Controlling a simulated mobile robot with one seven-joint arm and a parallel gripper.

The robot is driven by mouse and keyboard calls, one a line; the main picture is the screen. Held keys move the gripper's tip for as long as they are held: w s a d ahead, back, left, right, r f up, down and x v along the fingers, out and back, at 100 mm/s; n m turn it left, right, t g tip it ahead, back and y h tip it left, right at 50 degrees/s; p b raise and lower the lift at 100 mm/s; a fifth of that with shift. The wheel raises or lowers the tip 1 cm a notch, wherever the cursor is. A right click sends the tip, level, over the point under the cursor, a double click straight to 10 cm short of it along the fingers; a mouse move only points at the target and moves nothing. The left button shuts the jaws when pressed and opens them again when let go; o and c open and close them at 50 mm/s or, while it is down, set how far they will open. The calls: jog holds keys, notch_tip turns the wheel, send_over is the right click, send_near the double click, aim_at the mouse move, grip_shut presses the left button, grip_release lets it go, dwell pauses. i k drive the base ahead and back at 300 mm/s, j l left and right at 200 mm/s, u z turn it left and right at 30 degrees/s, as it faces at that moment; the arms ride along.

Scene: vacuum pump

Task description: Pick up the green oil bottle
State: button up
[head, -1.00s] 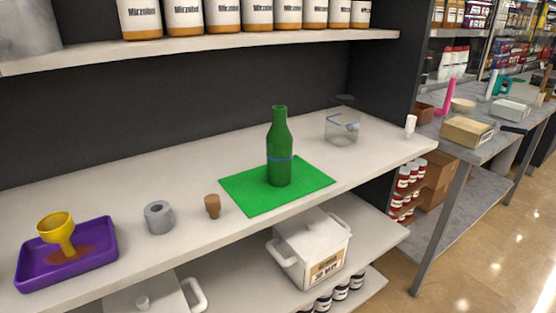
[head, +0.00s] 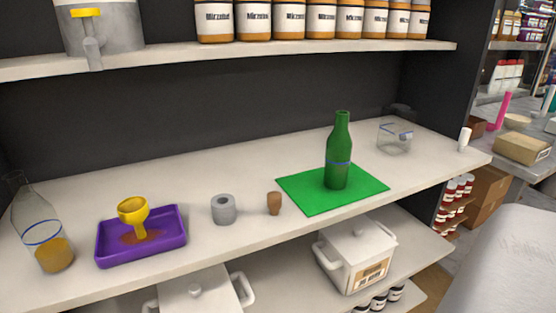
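The green oil bottle (head: 338,155) stands upright on a green mat (head: 305,193) on the white shelf, right of the middle in the head view. A thin blue band runs around its body. Its neck is open at the top. A brown cork (head: 274,203) stands on the shelf just left of the mat. My gripper is not in view. A large pale rounded shape at the lower right may be part of my own arm, and nothing touches the bottle.
Left of the cork are a grey ring-shaped part (head: 223,209), a purple tray (head: 176,252) with a yellow funnel (head: 133,211), and a clear bottle (head: 42,232) with amber liquid. A clear container (head: 394,138) and a small white bottle (head: 464,139) stand right. An upper shelf (head: 300,53) holds several jars.

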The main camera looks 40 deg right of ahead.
aim_at(339, 142)
jog(key=l+u, duration=0.85)
jog(key=k+l+u, duration=0.15)
jog(key=l, duration=0.15)
jog(key=k+l+u, duration=0.15)
jog(key=l, duration=0.15)
jog(key=k+l+u, duration=0.15)
jog(key=l, duration=0.15)
jog(key=k+l, duration=0.15)
jog(key=l, duration=0.15)
jog(key=k+l+u, duration=0.1)
jog(key=l, duration=0.2)
jog(key=k+l, duration=0.15)
jog(key=l, duration=0.15)
